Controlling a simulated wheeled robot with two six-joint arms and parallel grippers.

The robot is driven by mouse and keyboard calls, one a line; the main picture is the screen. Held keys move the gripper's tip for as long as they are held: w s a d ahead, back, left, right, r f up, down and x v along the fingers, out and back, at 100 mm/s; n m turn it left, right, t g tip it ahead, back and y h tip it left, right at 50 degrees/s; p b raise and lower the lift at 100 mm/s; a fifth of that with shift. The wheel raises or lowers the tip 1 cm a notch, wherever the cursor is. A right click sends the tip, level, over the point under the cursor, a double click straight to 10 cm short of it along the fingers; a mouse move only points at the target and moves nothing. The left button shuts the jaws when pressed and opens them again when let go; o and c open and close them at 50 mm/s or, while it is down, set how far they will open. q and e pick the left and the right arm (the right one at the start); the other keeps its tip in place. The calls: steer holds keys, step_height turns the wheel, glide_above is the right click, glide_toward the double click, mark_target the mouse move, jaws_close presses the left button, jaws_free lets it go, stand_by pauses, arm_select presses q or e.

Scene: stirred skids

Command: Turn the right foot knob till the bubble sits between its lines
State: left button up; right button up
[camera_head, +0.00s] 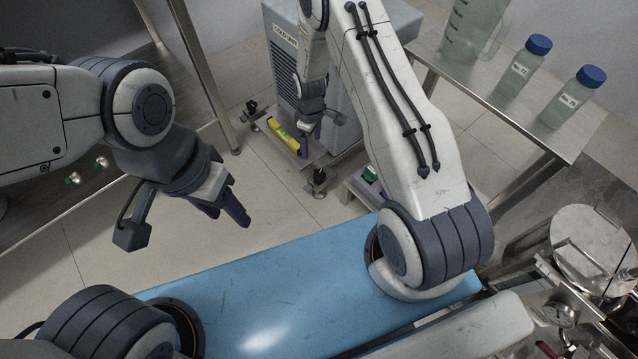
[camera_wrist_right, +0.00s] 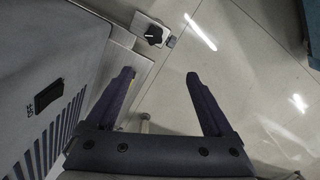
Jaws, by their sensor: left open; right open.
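The right foot knob (camera_head: 319,176) is black and sits on the near right corner of the grey machine's skid. It also shows in the right wrist view (camera_wrist_right: 153,36), on a pale plate beyond my fingertips. The yellow spirit level (camera_head: 283,136) lies on the skid between the feet. Its bubble is too small to read. The left foot knob (camera_head: 252,106) is at the skid's far left corner. My right gripper (camera_head: 322,130) is open and empty above the skid, apart from the right knob; its fingers show in the wrist view (camera_wrist_right: 165,92). My left gripper (camera_head: 230,208) is open and empty over the floor.
The grey cabinet (camera_head: 285,65) rises behind the level, close to my right gripper. A blue surface (camera_head: 270,300) lies in front. A steel table (camera_head: 450,62) with blue-capped bottles (camera_head: 522,68) stands right. Clear floor (camera_head: 250,165) lies left of the skid.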

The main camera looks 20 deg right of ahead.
steer(key=b, duration=0.2)
glide_toward(319, 173)
step_height(319, 173, down, 9)
steer(key=b, duration=0.4)
steer(key=shift+r+b, duration=0.15)
steer(key=shift+b, duration=0.15)
arm_select(q)
step_height(319, 173, down, 8)
arm_select(e)
steer(key=c, duration=1.4)
